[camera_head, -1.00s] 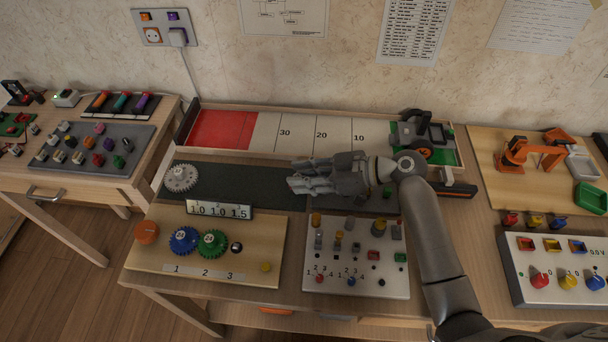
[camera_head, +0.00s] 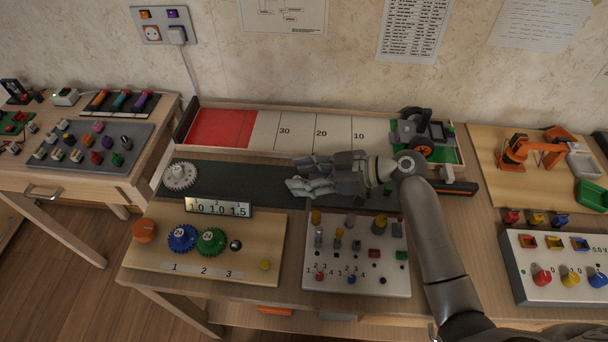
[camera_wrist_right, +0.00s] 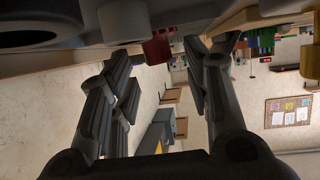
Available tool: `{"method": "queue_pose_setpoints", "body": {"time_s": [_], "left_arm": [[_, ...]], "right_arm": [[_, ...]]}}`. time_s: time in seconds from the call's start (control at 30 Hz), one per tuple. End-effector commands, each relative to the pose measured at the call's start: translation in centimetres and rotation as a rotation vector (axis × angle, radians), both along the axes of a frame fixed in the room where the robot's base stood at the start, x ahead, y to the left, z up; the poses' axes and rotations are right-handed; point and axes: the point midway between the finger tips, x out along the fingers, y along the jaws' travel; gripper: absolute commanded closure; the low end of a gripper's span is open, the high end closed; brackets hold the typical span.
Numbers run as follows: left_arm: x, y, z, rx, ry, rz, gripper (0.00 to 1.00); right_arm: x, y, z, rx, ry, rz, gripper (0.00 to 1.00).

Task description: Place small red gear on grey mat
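The dark grey mat (camera_head: 250,183) is a long strip across the middle of the table. My right gripper (camera_head: 292,177) is over its middle, fingers pointing left. In the wrist view my right gripper (camera_wrist_right: 158,85) has its two fingers spread, with nothing clearly held between them. A dark red thing (camera_wrist_right: 158,47) shows near the top, between the fingers; I cannot tell whether it is the small red gear. I see no red gear in the head view. A light grey gear (camera_head: 180,176) lies at the mat's left end. My left gripper is not in view.
In front, a wooden board (camera_head: 150,268) carries a blue gear (camera_head: 183,239), a green gear (camera_head: 211,242) and an orange knob (camera_head: 144,230). A white panel (camera_head: 320,288) with pegs stands beside it. Behind the mat runs a numbered track (camera_head: 285,130) with a grey vehicle (camera_head: 418,130).

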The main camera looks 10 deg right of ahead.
Motion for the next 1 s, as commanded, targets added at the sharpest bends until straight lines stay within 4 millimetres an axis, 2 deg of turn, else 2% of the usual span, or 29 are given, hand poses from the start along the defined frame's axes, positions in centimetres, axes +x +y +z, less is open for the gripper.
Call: {"method": "queue_pose_setpoints", "body": {"time_s": [0.03, 0.27, 0.37, 0.57, 0.6, 0.8, 1.0], "left_arm": [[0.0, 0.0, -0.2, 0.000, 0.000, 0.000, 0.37], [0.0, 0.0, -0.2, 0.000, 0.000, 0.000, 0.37], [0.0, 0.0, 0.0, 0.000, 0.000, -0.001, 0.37], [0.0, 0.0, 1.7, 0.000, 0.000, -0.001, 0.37], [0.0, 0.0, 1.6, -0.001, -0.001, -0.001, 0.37], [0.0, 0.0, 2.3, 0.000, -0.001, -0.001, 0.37], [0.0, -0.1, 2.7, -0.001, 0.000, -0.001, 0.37]], "right_arm": [[-0.6, 0.1, -1.5, -0.009, 0.026, 0.006, 0.50], [-0.6, 0.2, -1.6, -0.010, 0.027, 0.008, 0.50], [-0.6, 0.2, -1.3, -0.010, 0.026, 0.008, 0.50], [-0.6, 0.1, 0.3, -0.008, 0.027, 0.007, 0.50], [-0.9, -1.2, 0.4, -0.013, 0.028, 0.005, 0.50], [-2.2, -5.5, 2.5, -0.011, 0.021, 0.002, 0.50], [-3.2, -8.8, 4.2, -0.008, 0.017, 0.002, 0.50]]}}
